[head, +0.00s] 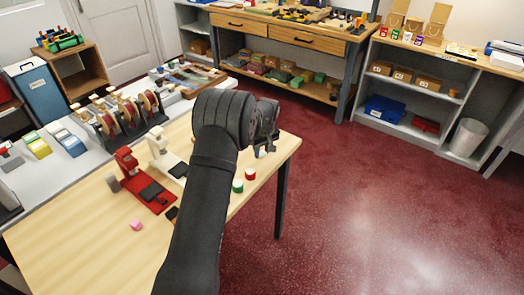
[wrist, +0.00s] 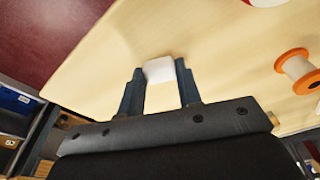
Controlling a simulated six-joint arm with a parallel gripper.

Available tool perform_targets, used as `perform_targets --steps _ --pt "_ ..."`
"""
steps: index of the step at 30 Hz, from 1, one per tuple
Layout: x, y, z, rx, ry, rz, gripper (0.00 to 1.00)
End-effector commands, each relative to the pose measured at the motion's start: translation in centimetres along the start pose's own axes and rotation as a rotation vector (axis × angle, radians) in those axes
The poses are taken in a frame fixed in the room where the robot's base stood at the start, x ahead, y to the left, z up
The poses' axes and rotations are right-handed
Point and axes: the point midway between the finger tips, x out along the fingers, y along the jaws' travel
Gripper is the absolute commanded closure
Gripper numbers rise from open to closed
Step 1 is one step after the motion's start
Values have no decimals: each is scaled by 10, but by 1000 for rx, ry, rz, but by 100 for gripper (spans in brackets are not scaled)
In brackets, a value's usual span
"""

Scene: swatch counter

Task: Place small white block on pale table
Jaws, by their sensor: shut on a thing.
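My gripper (wrist: 160,82) is shut on the small white block (wrist: 160,69), which sits between the two fingertips in the wrist view. In the head view my gripper (head: 266,142) is over the far right end of the pale table (head: 70,235), and the block is mostly hidden by the fingers. The pale table top (wrist: 205,35) also fills the middle of the wrist view, below the block. I cannot tell whether the block touches the table.
A red-topped piece (head: 250,173) and a green-topped piece (head: 238,186) stand near the table's right edge. An orange-rimmed spool (wrist: 298,70) lies right of the block. A red press (head: 140,180), a cream press (head: 165,155) and a pink piece (head: 136,225) are further left.

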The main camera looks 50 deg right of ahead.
Motion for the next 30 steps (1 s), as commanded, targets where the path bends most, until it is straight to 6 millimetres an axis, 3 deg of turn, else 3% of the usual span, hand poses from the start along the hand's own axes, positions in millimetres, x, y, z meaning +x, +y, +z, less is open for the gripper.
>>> perform_targets --steps 2,3,6,17,20,30 --pt "3 0 1 0 -1 -1 90" --pt "3 0 0 0 0 0 63" --pt "3 0 1 0 0 -1 47" --pt "-4 0 0 0 0 0 47" --pt "-18 0 0 0 1 1 47" --pt "-90 0 -1 0 2 2 47"
